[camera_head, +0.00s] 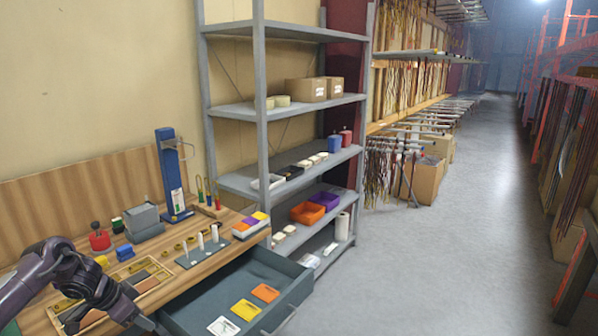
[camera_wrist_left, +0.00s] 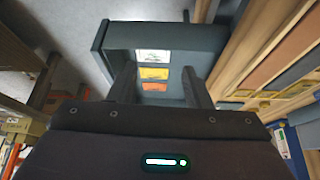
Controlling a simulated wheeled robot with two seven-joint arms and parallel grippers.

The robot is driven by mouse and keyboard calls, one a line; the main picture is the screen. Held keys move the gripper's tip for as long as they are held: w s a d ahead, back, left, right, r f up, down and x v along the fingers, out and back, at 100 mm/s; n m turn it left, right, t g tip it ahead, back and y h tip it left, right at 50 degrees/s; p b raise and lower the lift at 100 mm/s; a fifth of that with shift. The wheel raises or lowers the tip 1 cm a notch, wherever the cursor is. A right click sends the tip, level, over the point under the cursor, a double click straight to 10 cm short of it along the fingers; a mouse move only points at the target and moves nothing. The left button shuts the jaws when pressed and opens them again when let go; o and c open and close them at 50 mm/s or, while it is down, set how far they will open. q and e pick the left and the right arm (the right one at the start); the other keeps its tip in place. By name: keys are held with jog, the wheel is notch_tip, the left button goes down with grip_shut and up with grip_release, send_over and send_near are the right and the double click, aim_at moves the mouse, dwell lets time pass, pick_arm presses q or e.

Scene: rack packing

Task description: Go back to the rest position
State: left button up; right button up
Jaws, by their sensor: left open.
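My left gripper (camera_head: 142,322) comes in from the left at the lower edge of the head view, over the front edge of the workbench (camera_head: 190,268) and beside the open drawer (camera_head: 222,281). Its fingertips are largely hidden in that view. In the left wrist view the two fingers of the left gripper (camera_wrist_left: 159,82) stand apart with nothing between them. Beyond them the drawer (camera_wrist_left: 200,38) shows, with a white card (camera_wrist_left: 152,56), an orange card (camera_wrist_left: 154,73) and a yellow card (camera_wrist_left: 154,86) lying in it. My right gripper is not in view.
The bench holds a blue stand (camera_head: 174,175), a grey box (camera_head: 144,222), a red object (camera_head: 99,238) and a wooden tray (camera_head: 150,272). A grey shelf rack (camera_head: 285,110) stands behind the drawer. The floor (camera_head: 420,265) to the right is clear.

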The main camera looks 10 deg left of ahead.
pick_arm(q)
jog(key=s+d+f, duration=0.1)
jog(key=d+f, duration=0.3)
jog(key=f, duration=0.5)
jog(key=s+d+f+h, duration=0.1)
jog(key=d+f, duration=0.3)
jog(key=f, duration=0.4)
jog(key=s+d+f, duration=0.2)
jog(key=d+f, duration=0.2)
jog(key=f, duration=0.5)
jog(key=s+d+f+n, duration=0.1)
jog(key=s+d+f, duration=0.3)
jog(key=s+f, duration=0.4)
jog(key=s+d+f+n+g+y, duration=0.1)
jog(key=s+f, duration=0.5)
jog(key=s, duration=0.6)
jog(key=s+d+f+n+g+y, duration=0.1)
jog(key=s+d+f, duration=0.3)
jog(key=s, duration=0.8)
jog(key=s+d+f+g+y, duration=0.1)
jog(key=s+d+f, duration=0.1)
jog(key=s+f, duration=0.5)
jog(key=s, duration=0.4)
jog(key=shift+s+d+f+n+g+y, duration=0.3)
jog(key=shift+s+d+n+y, duration=0.1)
